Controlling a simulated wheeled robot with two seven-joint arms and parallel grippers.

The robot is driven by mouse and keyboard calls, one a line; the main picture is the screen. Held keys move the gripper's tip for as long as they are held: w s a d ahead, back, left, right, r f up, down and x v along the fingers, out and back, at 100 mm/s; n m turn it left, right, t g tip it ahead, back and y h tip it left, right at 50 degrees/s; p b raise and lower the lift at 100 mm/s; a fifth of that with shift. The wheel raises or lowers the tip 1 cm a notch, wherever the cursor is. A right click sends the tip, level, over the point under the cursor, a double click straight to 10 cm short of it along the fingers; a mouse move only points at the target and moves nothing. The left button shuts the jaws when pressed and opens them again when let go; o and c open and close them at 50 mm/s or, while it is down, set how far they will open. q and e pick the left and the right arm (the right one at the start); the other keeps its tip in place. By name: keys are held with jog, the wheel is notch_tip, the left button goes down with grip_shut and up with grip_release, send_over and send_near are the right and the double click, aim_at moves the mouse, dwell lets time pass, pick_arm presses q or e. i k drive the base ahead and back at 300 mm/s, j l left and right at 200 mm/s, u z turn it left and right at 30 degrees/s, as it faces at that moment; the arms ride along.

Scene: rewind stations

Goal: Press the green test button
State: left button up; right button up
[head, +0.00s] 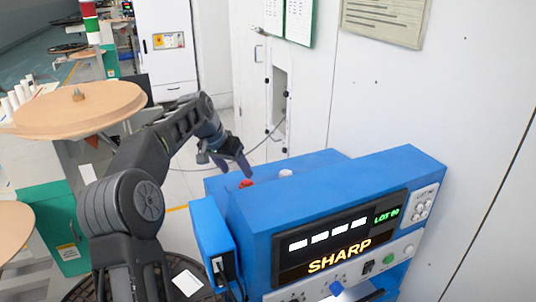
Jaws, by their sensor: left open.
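The blue SHARP machine (315,194) stands at the lower middle, with a lit display on its front. A round green button (388,258) sits on the lower front panel, toward the right. My left gripper (237,171) is open and empty, pointing down over the back left of the machine's top. It is close to a red button (246,183) there, well away from the green one. I cannot tell whether it touches the red button. My right gripper is out of view.
A white knob (286,172) sits on the machine's top. A small blue box (212,240) is fixed to its left side. White wall panels (420,100) rise behind. A tan reel (80,107) stands at the left. Floor shows behind the machine.

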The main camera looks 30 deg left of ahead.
aim_at(391, 257)
jog(key=k+j, duration=0.8)
